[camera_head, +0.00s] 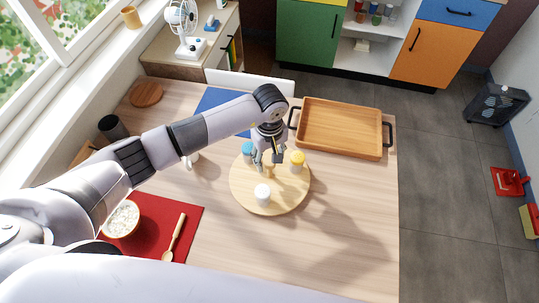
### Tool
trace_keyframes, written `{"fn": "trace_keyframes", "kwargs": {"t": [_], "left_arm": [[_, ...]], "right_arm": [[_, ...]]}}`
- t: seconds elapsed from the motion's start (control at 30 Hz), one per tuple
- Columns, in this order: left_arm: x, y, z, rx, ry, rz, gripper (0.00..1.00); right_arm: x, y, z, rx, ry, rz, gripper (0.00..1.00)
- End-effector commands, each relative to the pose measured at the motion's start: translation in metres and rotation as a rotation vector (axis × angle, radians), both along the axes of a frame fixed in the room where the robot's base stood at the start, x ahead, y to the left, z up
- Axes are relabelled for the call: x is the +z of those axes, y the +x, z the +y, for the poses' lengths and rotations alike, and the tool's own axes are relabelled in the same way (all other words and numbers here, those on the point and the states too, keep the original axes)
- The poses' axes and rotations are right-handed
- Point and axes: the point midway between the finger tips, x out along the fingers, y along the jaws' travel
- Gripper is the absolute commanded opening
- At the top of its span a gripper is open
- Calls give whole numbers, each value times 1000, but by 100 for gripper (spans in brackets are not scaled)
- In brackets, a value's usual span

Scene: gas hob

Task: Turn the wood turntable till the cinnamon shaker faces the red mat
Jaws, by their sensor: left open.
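The round wood turntable (286,199) lies on the table near the middle of the head view. On it stand a blue-topped shaker (248,149) at the back left, a yellow-topped shaker (297,161) at the right and a white shaker (262,195) at the front. I cannot read which is the cinnamon shaker. A small wooden knob (269,170) shows near the turntable's middle. My left gripper (268,160) is open and points down over the knob; contact is unclear. The red mat (184,214) lies to the front left. My right gripper is not in view.
A bowl (122,219) and a wooden spoon (174,238) rest on the red mat. A wooden tray (341,128) with dark handles stands behind right of the turntable. A blue mat (212,100) is partly behind my left arm. The table's front right is clear.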

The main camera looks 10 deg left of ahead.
Motion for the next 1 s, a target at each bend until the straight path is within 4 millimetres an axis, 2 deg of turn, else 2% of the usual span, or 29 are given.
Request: {"fn": "trace_keyframes", "kwargs": {"t": [0.13, 0.4, 1.0], "left_arm": [[-7, -1, 0, 0, 0, 1, 51], [-8, 0, 0, -1, -1, 1, 50], [-8, 0, 0, 0, 0, 0, 10]], "right_arm": [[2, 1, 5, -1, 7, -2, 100], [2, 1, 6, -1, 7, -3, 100], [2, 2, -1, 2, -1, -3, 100]]}}
